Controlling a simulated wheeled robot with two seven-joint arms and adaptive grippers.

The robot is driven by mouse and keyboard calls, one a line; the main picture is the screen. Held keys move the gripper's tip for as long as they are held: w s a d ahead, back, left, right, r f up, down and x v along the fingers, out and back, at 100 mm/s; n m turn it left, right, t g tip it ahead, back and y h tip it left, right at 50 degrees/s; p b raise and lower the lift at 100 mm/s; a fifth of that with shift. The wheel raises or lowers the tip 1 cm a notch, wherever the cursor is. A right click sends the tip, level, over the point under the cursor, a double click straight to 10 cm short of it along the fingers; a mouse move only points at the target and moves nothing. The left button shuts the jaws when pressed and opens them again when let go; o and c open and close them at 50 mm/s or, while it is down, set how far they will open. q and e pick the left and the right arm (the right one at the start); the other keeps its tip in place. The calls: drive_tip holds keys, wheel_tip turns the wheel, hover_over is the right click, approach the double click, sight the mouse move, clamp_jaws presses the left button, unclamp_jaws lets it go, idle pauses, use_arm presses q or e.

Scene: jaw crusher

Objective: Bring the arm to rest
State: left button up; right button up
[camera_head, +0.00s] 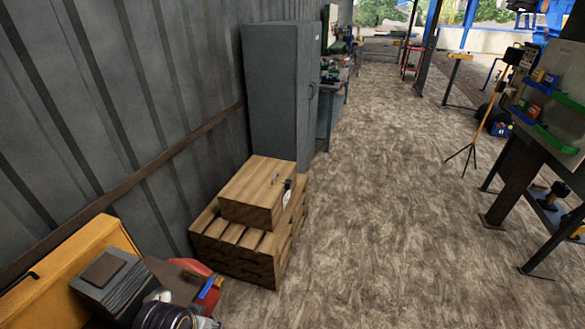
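Neither of my grippers shows in the head view, and I cannot make out either arm. Whether the arms are raised or at rest cannot be seen from here.
A grey cabinet (275,90) stands behind, against the metal wall (120,100). A yellow case (65,270) and dark block (108,280) fill the lower left. A tripod (470,150) and rack (545,120) stand right; the middle floor (380,200) is clear.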

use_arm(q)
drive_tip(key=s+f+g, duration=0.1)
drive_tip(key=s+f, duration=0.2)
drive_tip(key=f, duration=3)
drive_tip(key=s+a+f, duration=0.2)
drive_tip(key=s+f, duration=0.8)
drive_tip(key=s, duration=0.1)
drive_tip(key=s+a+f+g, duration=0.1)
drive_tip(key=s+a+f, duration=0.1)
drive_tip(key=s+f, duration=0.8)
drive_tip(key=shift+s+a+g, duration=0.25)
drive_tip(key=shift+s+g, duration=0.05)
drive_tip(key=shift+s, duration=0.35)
